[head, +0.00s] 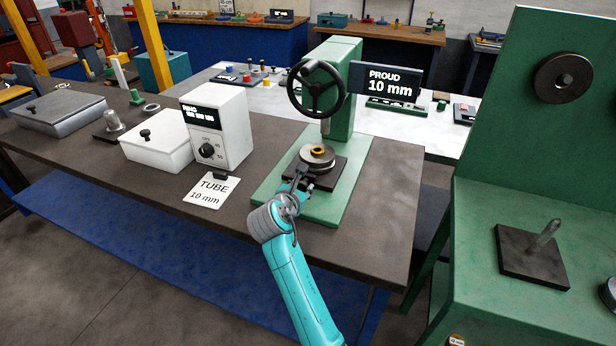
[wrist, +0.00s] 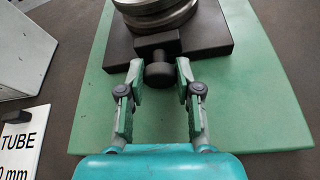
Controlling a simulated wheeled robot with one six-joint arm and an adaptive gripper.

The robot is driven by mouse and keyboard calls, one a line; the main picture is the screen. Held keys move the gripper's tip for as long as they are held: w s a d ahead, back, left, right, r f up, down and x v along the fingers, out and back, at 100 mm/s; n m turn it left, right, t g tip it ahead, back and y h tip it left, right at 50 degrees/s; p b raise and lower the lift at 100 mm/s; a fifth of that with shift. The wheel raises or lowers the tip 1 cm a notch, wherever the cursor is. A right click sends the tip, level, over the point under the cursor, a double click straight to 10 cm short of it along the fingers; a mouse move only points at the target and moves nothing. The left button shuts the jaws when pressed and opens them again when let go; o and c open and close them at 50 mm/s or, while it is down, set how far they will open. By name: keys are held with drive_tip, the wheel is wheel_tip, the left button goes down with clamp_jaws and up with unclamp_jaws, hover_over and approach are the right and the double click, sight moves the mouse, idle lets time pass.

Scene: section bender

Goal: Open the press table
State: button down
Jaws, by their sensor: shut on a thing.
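The green press (head: 344,110) stands on the brown bench, with a black handwheel (head: 316,88) on its front. Its dark square press table (head: 328,176) lies on the green base and carries round metal discs with a brass-coloured ring (head: 318,150) on top. In the wrist view the press table (wrist: 215,40) has a dark round knob (wrist: 158,73) on its near edge. My gripper (head: 300,180) reaches in from the front. In the wrist view its fingers (wrist: 160,78) are shut on the knob, one on each side. The head view partly hides the knob behind my gripper.
Left of the press stand a white control box (head: 215,125), a TUBE 10 mm card (head: 211,190) and a white lidded box (head: 158,152). A PROUD 10 mm display (head: 390,84) is behind. A green machine (head: 540,200) stands at right. The bench front right is clear.

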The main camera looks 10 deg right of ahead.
drive_tip(key=s+a, duration=0.3)
drive_tip(key=s, duration=0.2)
drive_tip(key=s+a, duration=0.2)
drive_tip(key=shift+s+a, duration=0.3)
drive_tip(key=shift+s, duration=0.1)
drive_tip(key=c, duration=0.8)
unclamp_jaws()
drive_tip(key=v, duration=1.2)
